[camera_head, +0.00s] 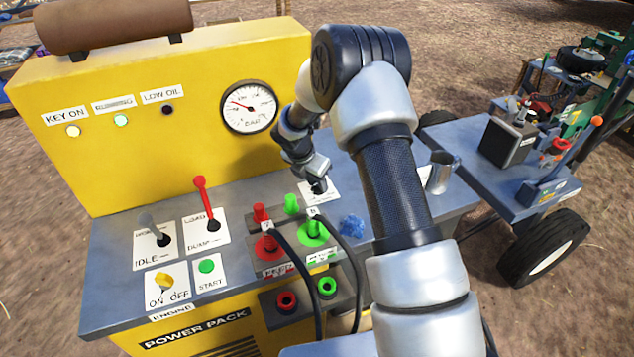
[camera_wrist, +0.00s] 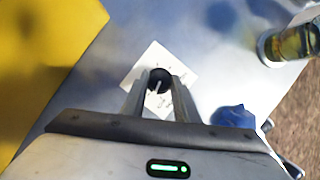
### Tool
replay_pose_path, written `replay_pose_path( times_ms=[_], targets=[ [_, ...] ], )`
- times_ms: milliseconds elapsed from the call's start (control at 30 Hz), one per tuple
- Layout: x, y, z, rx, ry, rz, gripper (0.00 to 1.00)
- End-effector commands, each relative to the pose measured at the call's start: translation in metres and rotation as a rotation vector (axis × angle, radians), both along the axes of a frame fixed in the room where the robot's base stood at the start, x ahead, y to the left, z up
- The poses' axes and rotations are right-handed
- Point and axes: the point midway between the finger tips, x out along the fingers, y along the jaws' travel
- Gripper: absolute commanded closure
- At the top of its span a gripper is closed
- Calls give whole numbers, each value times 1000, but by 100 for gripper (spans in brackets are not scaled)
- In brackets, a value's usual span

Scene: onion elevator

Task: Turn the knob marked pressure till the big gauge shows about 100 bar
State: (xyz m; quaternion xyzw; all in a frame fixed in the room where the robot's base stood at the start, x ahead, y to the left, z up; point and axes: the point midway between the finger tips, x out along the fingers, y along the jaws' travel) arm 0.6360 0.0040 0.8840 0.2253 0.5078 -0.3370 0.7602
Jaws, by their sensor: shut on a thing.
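The big gauge (camera_head: 249,107) is on the yellow panel in the head view. It has a white round face, and its red needle points to the upper left; I cannot read the exact figure. The pressure knob (camera_wrist: 158,79) is a black round knob with a pale pointer line, on a white label (camera_wrist: 187,73) on the grey bench top. The label's writing is too blurred to read. My gripper (camera_wrist: 158,84) has its two fingers on either side of the knob and is shut on it. In the head view my gripper (camera_head: 318,186) partly hides the knob.
Red and green hose couplings (camera_head: 290,232) with black hoses stand left of the knob. Two levers, a red one (camera_head: 206,203) and a grey one (camera_head: 154,230), stand at the left.

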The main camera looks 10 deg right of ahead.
Motion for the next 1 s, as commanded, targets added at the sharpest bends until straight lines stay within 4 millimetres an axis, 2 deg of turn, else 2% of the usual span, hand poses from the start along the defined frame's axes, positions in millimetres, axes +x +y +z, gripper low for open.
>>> replay_pose_path(
  times_ms=[600,1000],
  targets=[
    [3,3,-1,0,0,-474,95],
    [4,3,-1,2,1,-603,95]
  ],
)
